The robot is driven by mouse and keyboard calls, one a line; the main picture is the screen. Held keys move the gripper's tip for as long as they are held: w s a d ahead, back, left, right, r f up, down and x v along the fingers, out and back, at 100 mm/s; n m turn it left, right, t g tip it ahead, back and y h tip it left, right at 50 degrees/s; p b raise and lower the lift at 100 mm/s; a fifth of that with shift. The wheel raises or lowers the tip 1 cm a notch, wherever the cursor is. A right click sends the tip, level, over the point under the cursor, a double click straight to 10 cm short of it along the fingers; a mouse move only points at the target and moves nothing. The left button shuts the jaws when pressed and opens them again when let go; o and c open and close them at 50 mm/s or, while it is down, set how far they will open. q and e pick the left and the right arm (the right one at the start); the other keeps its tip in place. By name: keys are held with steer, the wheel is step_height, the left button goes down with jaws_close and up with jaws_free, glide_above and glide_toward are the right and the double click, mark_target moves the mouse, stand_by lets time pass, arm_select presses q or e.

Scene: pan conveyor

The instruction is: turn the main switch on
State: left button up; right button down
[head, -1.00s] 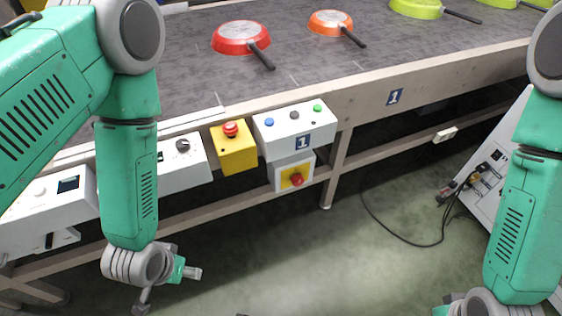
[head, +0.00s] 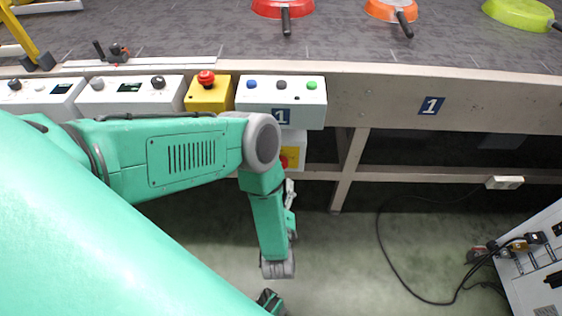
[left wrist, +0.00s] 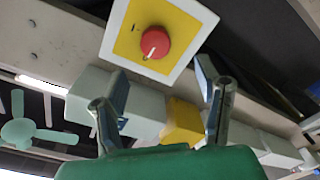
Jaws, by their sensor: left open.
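The main switch is a red rotary knob on a yellow plate, on a white box. In the left wrist view the red knob (left wrist: 155,42) shows whole, with a pale mark on its face. In the head view the yellow plate (head: 292,155) is partly hidden behind my left arm. My left gripper (left wrist: 160,75) is open and empty, its two fingers pointing toward the switch from below, with the knob apparently beyond the fingertips. In the head view its slim fingers (head: 290,190) show just below the switch box.
Above the switch is a white button box (head: 300,100) with blue, dark and green buttons. Beside it is a yellow box (head: 209,94) with a red button. The conveyor (head: 350,45) carries several pans. A white panel (head: 535,260) with cables stands right.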

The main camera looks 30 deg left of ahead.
mark_target(282, 167)
arm_select(q)
steer(key=b+x, duration=0.1)
steer(key=x, duration=0.1)
steer(key=b+x, duration=0.1)
steer(key=x, duration=0.2)
steer(key=d+b+x, duration=0.1)
steer(key=x, duration=0.2)
steer(key=shift+w+r, duration=0.15)
steer(key=shift+w, duration=0.3)
steer(key=shift+w+a, duration=0.3)
steer(key=shift+a, duration=0.2)
steer(key=shift+a+f, duration=0.2)
steer(key=shift+a, duration=0.15)
steer(key=shift+d, duration=0.1)
steer(key=c, duration=0.7)
steer(key=shift+d, duration=0.15)
steer(key=c, duration=0.5)
steer(key=shift+o, duration=0.2)
steer(key=shift+d, duration=0.15)
arm_select(e)
step_height(282, 167, down, 4)
steer(key=shift+d, duration=0.15)
